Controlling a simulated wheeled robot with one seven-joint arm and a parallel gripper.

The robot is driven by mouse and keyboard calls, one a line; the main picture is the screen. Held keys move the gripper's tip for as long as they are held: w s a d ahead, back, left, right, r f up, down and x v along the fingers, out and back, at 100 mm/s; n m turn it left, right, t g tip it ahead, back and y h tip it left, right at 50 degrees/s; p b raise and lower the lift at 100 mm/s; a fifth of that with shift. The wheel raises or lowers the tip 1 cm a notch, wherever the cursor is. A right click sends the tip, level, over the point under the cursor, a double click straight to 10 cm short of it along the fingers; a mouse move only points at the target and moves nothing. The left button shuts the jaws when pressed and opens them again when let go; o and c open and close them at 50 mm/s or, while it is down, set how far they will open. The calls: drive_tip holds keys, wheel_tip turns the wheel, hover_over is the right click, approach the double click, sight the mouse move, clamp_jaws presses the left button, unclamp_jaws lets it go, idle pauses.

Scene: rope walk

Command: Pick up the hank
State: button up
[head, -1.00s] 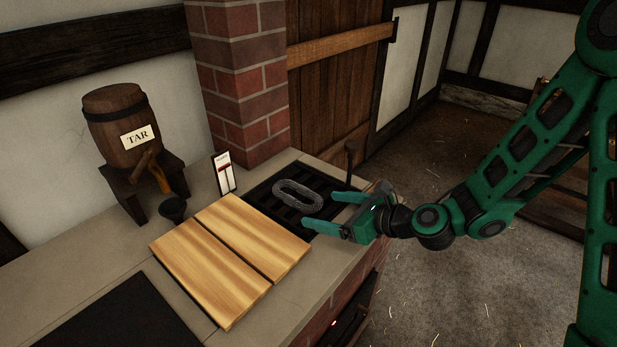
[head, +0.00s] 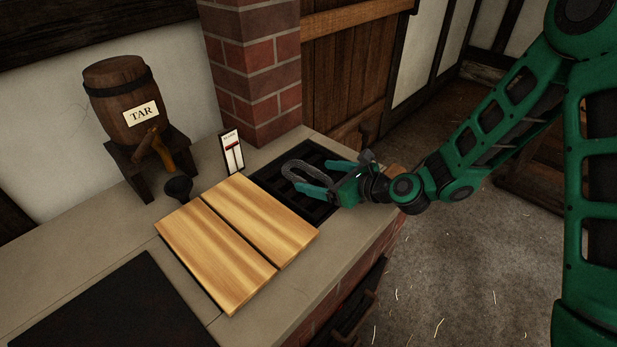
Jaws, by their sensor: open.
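The hank (head: 298,169) is a grey oval loop of rope lying on a black slatted grate (head: 273,184) set into the counter. My green gripper (head: 309,179) reaches in from the right over the grate, its two fingers open and pointing left. The near part of the hank is partly hidden by the fingers. The fingers are at the hank's right end, and I cannot tell if they touch it.
Two wooden boards (head: 262,222) lie just in front of the grate. A white gauge card (head: 231,152), a dark funnel (head: 178,187) and a tar barrel (head: 122,100) stand behind. A brick pillar (head: 255,75) rises beyond the grate. A dark panel (head: 115,305) lies front left.

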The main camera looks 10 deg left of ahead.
sight(312, 183)
drive_tip(key=shift+x, duration=1.55)
drive_tip(key=shift+s, duration=0.1)
drive_tip(key=c, duration=1.2)
drive_tip(key=shift+c, duration=0.4)
drive_tip(key=shift+r, duration=0.1)
